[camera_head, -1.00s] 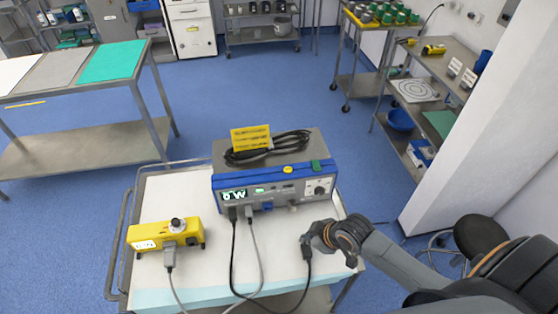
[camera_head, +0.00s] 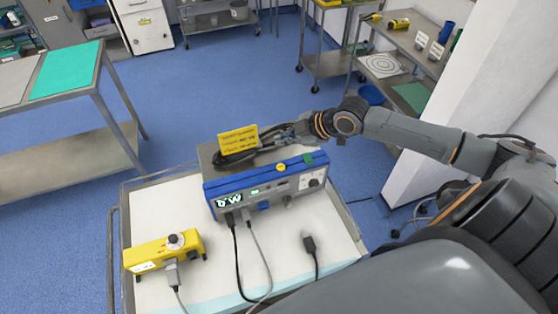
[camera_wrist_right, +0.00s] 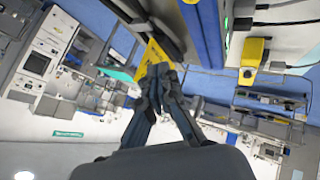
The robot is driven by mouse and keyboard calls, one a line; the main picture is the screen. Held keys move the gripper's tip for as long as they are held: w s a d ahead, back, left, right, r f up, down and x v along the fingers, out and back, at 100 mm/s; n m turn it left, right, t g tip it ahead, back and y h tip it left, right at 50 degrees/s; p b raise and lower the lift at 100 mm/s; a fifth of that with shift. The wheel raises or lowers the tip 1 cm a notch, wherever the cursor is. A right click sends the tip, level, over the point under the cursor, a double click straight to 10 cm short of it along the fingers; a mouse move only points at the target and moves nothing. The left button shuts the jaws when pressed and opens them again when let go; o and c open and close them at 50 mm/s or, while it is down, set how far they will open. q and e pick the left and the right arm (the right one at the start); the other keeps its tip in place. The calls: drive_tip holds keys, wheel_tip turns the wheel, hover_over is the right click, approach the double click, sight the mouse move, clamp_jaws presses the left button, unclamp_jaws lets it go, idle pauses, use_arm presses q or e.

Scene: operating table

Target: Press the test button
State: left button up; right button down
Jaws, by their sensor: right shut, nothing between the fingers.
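A blue and grey device (camera_head: 262,188) with a lit display stands on the cart. A round yellow button (camera_head: 281,167) and a green part (camera_head: 308,158) sit on its top front edge. A yellow box (camera_head: 165,250) with a round knob stands to its left; it also shows in the right wrist view (camera_wrist_right: 253,55). I cannot read which control is labelled test. My right gripper (camera_head: 284,134) is shut and empty at the device's back top, by the coiled black cable. In the right wrist view its fingertips (camera_wrist_right: 158,74) are together near the yellow sign (camera_wrist_right: 153,52). My left gripper is not in view.
A black plug (camera_head: 309,243) lies on the white cart top (camera_head: 200,205), with cords running off the front. A white pillar (camera_head: 465,110) stands at right.

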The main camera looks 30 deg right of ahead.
drive_tip(key=b, duration=0.7)
hover_over(283, 168)
wheel_tip(283, 168, down, 7)
drive_tip(key=shift+r, duration=0.1)
wheel_tip(283, 168, down, 2)
drive_tip(key=shift+f+b, duration=0.1)
drive_tip(key=shift+b, duration=0.2)
idle(0.8)
drive_tip(key=shift+f, duration=0.1)
drive_tip(key=shift+f, duration=0.3)
